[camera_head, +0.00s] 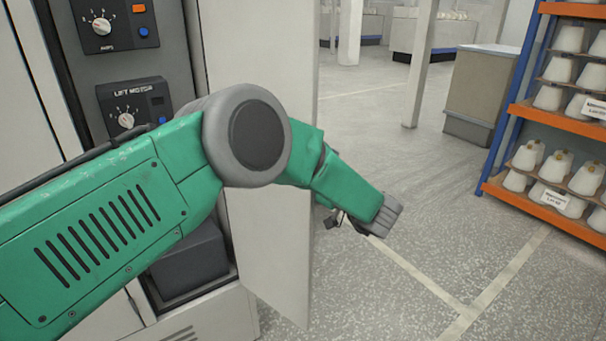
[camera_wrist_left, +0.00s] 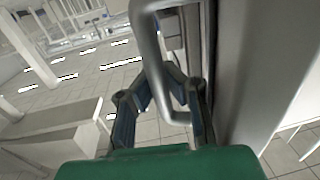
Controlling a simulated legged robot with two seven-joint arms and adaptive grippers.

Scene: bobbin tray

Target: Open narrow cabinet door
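The narrow cabinet door (camera_head: 265,60) is a tall pale panel standing open, swung out from the cabinet front beside the control panel. My left arm crosses in front of it, and my left gripper reaches past its free edge, mostly hidden behind my wrist in the head view. In the left wrist view the grey loop handle (camera_wrist_left: 152,50) runs down between the fingers of my left gripper (camera_wrist_left: 165,75). The fingers converge closely on the bar, and the gripper looks shut on it. My right gripper is in neither view.
The cabinet's dark panel carries a lift motor dial (camera_head: 127,120) and another dial above it. A dark box (camera_head: 190,262) sits low inside the cabinet. An orange shelf rack (camera_head: 515,110) with white bobbins stands at right. The speckled floor between is clear.

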